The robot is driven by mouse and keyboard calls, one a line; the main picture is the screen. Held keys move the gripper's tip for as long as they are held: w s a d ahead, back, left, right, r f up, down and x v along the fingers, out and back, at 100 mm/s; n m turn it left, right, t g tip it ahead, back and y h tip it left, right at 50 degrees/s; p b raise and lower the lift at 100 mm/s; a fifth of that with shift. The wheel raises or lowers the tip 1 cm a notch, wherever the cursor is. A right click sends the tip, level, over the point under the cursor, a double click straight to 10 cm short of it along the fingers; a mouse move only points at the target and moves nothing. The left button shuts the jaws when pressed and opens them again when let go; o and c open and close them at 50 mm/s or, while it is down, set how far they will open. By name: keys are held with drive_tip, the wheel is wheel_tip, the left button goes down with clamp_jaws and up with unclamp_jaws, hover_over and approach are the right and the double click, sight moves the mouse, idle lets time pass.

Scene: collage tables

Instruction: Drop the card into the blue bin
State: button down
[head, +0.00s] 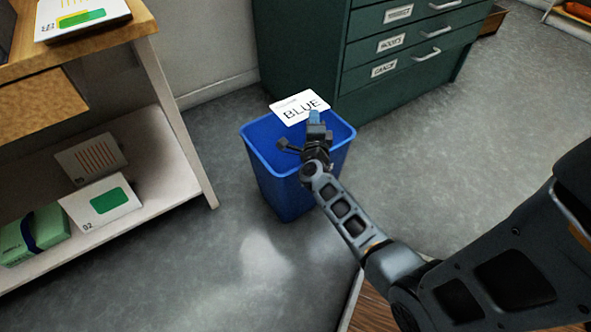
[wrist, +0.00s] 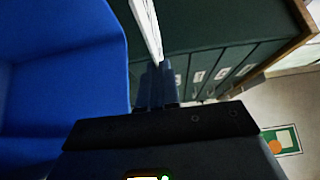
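The white card (head: 296,106) has the word BLUE on it. It is held above the far rim of the blue bin (head: 268,165), which stands on the floor. My gripper (head: 314,117) is over the bin, and its fingers are closed on the card's near edge. In the wrist view the card (wrist: 146,28) shows almost edge-on between the fingertips (wrist: 157,72), with the bin's blue wall (wrist: 70,75) to the left. The gripper hides part of the bin's opening.
A green drawer cabinet (head: 350,75) with labelled drawers stands right behind the bin. A wooden-topped shelf unit (head: 188,150) with cards and a green box (head: 35,235) is at the left. Grey floor (head: 450,170) is open to the right.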

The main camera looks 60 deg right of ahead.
wheel_tip(320, 180, down, 2)
drive_tip(key=shift+f+b, duration=0.25)
drive_tip(key=shift+b, duration=0.6)
drive_tip(key=c, duration=1.3)
unclamp_jaws()
drive_tip(key=p+v, duration=0.2)
drive_tip(key=v, duration=0.5)
drive_tip(key=shift+s+a, duration=0.15)
drive_tip(key=shift+a, duration=0.2)
